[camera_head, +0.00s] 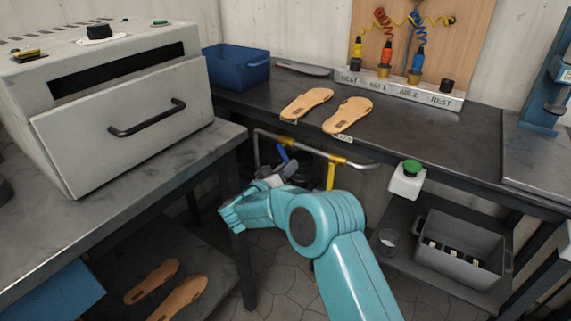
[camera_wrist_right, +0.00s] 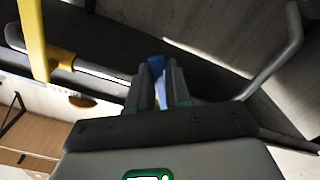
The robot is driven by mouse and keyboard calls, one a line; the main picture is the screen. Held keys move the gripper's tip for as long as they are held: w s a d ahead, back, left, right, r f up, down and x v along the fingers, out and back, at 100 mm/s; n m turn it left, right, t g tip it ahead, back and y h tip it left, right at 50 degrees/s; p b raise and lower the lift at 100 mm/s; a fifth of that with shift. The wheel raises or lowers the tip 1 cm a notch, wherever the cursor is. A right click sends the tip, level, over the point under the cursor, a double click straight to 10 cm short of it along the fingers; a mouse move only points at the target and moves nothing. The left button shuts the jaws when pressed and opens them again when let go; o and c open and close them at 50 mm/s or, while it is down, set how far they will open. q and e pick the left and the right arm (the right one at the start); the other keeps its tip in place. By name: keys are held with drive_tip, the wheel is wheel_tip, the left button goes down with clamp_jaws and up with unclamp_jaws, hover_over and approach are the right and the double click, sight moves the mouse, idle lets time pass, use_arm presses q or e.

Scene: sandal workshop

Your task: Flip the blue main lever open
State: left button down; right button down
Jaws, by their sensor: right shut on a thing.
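The blue main lever (camera_head: 283,153) sits on a grey pipe (camera_head: 313,151) below the front edge of the workbench. Only its upper part shows in the head view. My right gripper (camera_head: 285,169) reaches in from below and is at the lever. In the right wrist view, the blue lever (camera_wrist_right: 157,66) stands between the two fingers of my right gripper (camera_wrist_right: 160,80), which is shut on it. The fingers hide much of the lever there. My left gripper is not in view.
A yellow lever (camera_head: 331,176) hangs from the same pipe, right of my gripper, and also shows in the right wrist view (camera_wrist_right: 35,40). A green push button (camera_head: 411,167) is further right. Two insoles (camera_head: 347,115) lie on the workbench. A grey oven (camera_head: 120,110) stands left.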

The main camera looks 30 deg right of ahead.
drive_tip(key=shift+s+d+r+n+p, duration=0.15)
drive_tip(key=shift+s+r+n+p, duration=0.5)
drive_tip(key=shift+n+p, duration=1.6)
drive_tip(key=shift+s+d+r+n+p, duration=0.2)
drive_tip(key=shift+r+n+p, duration=1.1)
drive_tip(key=shift+p, duration=1.55)
drive_tip(key=shift+s+d+r+n+p, duration=0.15)
drive_tip(key=shift+s+r+n+p, duration=0.35)
drive_tip(key=shift+n+p, duration=1.85)
drive_tip(key=c, duration=1)
unclamp_jaws()
drive_tip(key=shift+w, duration=0.1)
drive_tip(key=shift+c, duration=0.2)
drive_tip(key=v, duration=1.6)
drive_tip(key=shift+a, duration=0.2)
